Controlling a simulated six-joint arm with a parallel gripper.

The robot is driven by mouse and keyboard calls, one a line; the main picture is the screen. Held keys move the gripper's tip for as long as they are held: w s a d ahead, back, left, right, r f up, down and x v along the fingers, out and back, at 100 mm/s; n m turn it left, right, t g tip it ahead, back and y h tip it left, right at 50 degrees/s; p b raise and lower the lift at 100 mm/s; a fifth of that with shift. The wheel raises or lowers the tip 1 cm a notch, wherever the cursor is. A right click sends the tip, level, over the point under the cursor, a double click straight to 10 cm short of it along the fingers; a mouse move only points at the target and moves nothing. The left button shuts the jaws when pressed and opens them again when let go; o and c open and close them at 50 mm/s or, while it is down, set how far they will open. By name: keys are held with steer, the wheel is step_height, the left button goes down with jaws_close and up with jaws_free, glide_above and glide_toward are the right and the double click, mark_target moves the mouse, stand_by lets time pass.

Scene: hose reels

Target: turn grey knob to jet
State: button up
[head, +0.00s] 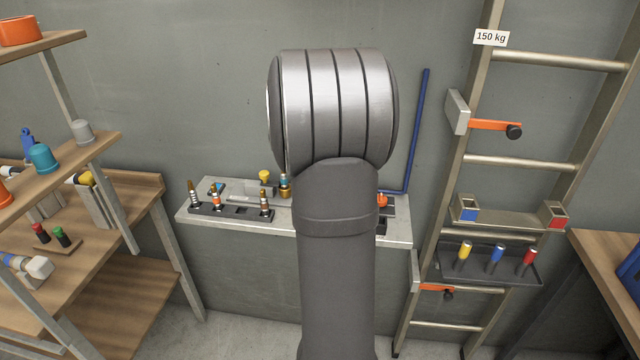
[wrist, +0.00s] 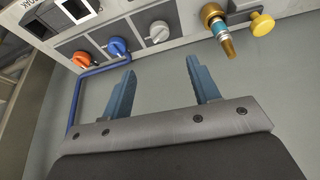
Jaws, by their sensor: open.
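The grey knob (wrist: 157,33), round with a pale raised grip, sits on the pale panel (wrist: 185,28) near the top middle of the wrist view. Its grip lies tilted, and no jet mark is readable around it. My gripper (wrist: 164,72) is open, with two blue fingers spread and nothing between them. The fingertips show below the grey knob in the picture, apart from it. In the head view my arm hides the gripper and the grey knob.
A blue knob (wrist: 116,47) and an orange knob (wrist: 82,61) sit left of the grey knob. A brass nozzle (wrist: 218,30) and a yellow knob (wrist: 262,23) stick out at right. A blue pipe (wrist: 76,100) runs at left. A ladder (head: 465,160) stands right.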

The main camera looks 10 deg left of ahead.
steer(key=x, duration=1.3)
steer(key=shift+f, duration=0.25)
steer(key=c, duration=1)
